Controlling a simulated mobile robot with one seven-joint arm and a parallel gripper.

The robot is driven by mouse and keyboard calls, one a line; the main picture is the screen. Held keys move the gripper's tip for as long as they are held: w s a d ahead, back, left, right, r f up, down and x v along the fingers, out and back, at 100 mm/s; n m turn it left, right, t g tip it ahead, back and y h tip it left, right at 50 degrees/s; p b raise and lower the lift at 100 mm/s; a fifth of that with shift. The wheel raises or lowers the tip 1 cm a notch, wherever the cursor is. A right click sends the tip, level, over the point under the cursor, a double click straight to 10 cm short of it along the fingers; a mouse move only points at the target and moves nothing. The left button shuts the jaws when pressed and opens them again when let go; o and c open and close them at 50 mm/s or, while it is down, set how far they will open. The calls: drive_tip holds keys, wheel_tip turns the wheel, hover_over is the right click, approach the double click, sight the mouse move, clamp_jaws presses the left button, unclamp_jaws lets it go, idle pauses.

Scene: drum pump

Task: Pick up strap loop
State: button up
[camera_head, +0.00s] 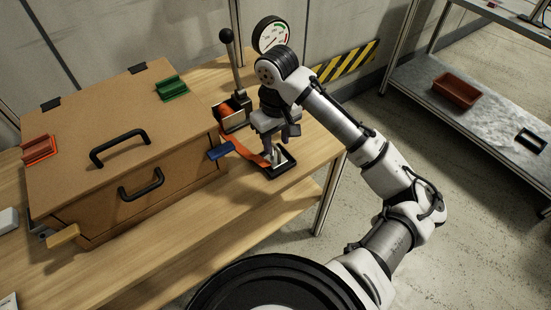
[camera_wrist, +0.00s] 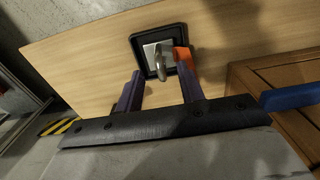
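An orange strap (camera_head: 245,150) runs from the foot of a lever to a small black-framed plate (camera_head: 287,166) on the table. In the wrist view, the strap's orange end (camera_wrist: 182,55) shows beside the plate, partly behind my right finger. A pale rounded loop (camera_wrist: 160,60) stands over the light plate; whether it joins the strap is unclear. My gripper (camera_head: 279,150) points down just above the plate. In the wrist view, my gripper (camera_wrist: 161,75) has its two purple fingers apart, with the loop between and slightly beyond their tips. It holds nothing visible.
A large brown box (camera_head: 100,130) with black handles fills the left of the table. A blue tab (camera_head: 219,151) juts from its side near the strap. The black-knobbed lever (camera_head: 233,70) and a gauge (camera_head: 270,34) stand behind my gripper. Bare tabletop (camera_head: 318,148) lies right.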

sight(275, 145)
drive_tip(key=shift+w+a+f+p, duration=0.1)
drive_tip(key=shift+f+p, duration=0.05)
drive_tip(key=shift+f, duration=1.1)
drive_tip(key=shift+a+f+p, duration=0.1)
drive_tip(key=shift+f+p, duration=0.05)
drive_tip(key=shift+f, duration=1.05)
drive_tip(key=shift+c, duration=0.5)
clamp_jaws()
